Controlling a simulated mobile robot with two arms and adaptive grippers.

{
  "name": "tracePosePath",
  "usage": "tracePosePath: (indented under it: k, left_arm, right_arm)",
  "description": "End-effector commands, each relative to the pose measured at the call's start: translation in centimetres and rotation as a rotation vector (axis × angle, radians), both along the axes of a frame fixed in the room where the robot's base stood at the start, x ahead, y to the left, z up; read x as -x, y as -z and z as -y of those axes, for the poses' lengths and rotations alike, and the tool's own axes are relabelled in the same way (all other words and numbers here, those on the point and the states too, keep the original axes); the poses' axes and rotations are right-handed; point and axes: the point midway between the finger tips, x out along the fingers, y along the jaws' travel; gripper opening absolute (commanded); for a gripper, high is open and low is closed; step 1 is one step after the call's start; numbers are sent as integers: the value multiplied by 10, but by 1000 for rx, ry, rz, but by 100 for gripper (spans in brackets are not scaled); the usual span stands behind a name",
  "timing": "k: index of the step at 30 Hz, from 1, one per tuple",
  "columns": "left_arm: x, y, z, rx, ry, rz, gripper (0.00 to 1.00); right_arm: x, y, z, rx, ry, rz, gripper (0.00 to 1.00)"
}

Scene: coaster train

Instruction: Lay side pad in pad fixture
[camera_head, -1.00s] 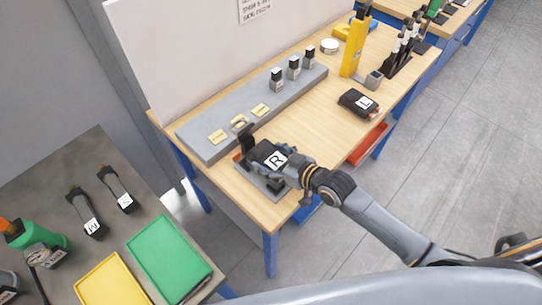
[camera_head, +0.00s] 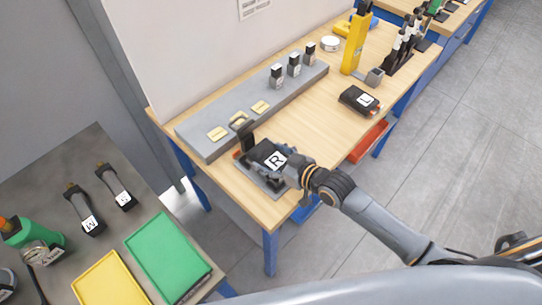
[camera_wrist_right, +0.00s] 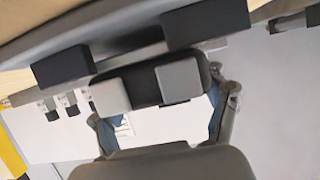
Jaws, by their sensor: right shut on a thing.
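The side pad (camera_head: 262,152) is a black block with a white "R" label. In the head view it is at the pad fixture (camera_head: 259,179), a grey plate with a black upright post (camera_head: 247,137) at the near left corner of the wooden table. My right gripper (camera_head: 289,170) is shut on the pad from its right side. The pad lies over the plate; I cannot tell whether it touches it. In the right wrist view the grey fingertips (camera_wrist_right: 145,87) have a dark body between and behind them. My left gripper is not in view.
A second black block labelled "L" (camera_head: 359,100) lies farther right on the table. A grey raised strip (camera_head: 212,149) with small bottles runs along the back. A yellow post (camera_head: 356,45) stands beyond. A side bench holds green (camera_head: 168,255) and yellow (camera_head: 113,281) trays.

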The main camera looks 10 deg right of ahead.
Motion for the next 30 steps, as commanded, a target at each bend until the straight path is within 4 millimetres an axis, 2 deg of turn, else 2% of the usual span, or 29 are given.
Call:
tracePosePath:
  k: [21, 22, 25, 26, 30]
  left_arm:
    - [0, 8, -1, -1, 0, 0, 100]
    - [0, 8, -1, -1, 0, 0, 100]
    - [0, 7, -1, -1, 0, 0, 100]
    - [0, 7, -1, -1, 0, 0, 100]
    - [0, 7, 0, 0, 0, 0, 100]
  right_arm:
    - [-1, 10, 0, -1, 0, 4, 29]
    - [-1, 10, 0, -1, 0, 4, 77]
    - [0, 10, 0, -1, 0, 3, 97]
    - [0, 10, 0, 0, 0, 2, 100]
    - [0, 10, 0, -1, 0, 1, 100]
